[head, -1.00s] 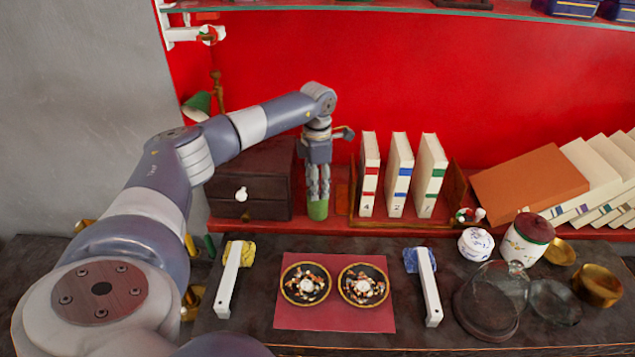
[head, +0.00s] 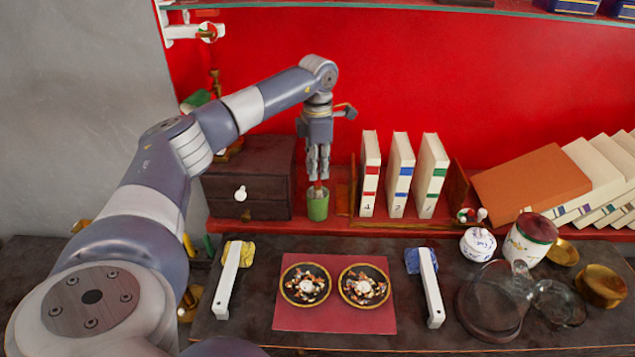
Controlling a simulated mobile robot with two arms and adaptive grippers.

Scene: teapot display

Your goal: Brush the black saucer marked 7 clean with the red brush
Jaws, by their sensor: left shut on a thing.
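My left gripper (head: 318,176) points straight down above a green cup (head: 317,208) on the raised red ledge. It is shut on the red brush (head: 318,188), of which a small red part shows between the fingertips and the cup's mouth. The brush's lower end is hidden in the cup. Two black saucers with gold rims, a left one (head: 287,287) and a right one (head: 346,290), lie side by side on a red mat (head: 335,319). Both hold scattered brown and pale bits around a white centre. I cannot read a 7 on either. My right gripper is out of view.
White-handled tools with a yellow head (head: 229,280) and a blue head (head: 431,285) flank the mat. Upright books (head: 399,175) and a dark drawer box (head: 250,178) flank the cup. Glassware (head: 490,302), a lidded jar (head: 528,242) and brass bowls (head: 601,287) stand right.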

